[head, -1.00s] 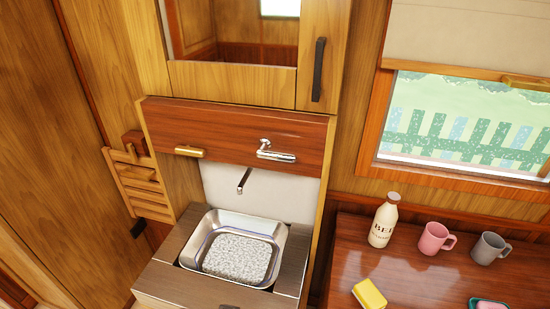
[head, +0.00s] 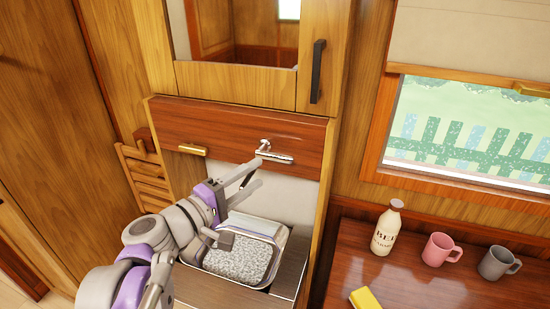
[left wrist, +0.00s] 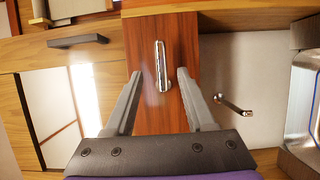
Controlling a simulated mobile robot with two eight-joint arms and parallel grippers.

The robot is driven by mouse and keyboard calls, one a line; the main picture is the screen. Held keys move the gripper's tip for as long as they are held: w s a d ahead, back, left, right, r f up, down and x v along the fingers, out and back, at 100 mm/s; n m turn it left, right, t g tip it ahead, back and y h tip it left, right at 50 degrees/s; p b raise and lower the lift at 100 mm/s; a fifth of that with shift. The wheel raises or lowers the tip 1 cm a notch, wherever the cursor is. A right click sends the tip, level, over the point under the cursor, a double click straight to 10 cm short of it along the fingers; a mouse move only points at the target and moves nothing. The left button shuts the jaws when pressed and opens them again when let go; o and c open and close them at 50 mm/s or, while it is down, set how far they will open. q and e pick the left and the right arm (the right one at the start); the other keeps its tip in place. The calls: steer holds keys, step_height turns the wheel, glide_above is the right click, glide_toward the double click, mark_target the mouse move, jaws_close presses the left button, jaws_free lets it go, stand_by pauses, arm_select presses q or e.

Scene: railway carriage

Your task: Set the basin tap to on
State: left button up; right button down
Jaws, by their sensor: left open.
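The chrome basin tap lever (head: 273,153) is on the red-brown wooden panel above the basin, its arm lying nearly level and pointing right in the head view. In the left wrist view the lever (left wrist: 161,66) appears between my fingertips, beyond them. My left gripper (head: 256,171) is open and empty, just below and left of the lever, with no clear contact. The thin tap spout (left wrist: 232,105) shows in the left wrist view, right of my fingers. The metal basin (head: 284,238) is below, partly hidden by my left arm. My right gripper is in no view.
A brass handle (head: 192,149) is on the same panel, left of the lever. A cabinet with a black handle (head: 318,71) is above. On the table (head: 336,270) at right stand a bottle (head: 385,231), a pink mug (head: 438,249) and a grey mug (head: 497,263).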

mark_target(279, 160)
arm_select(q)
steer(key=x, duration=0.9)
steer(key=shift+w+d, duration=0.2)
steer(key=shift+d, duration=0.05)
jaws_close()
stand_by(1.0)
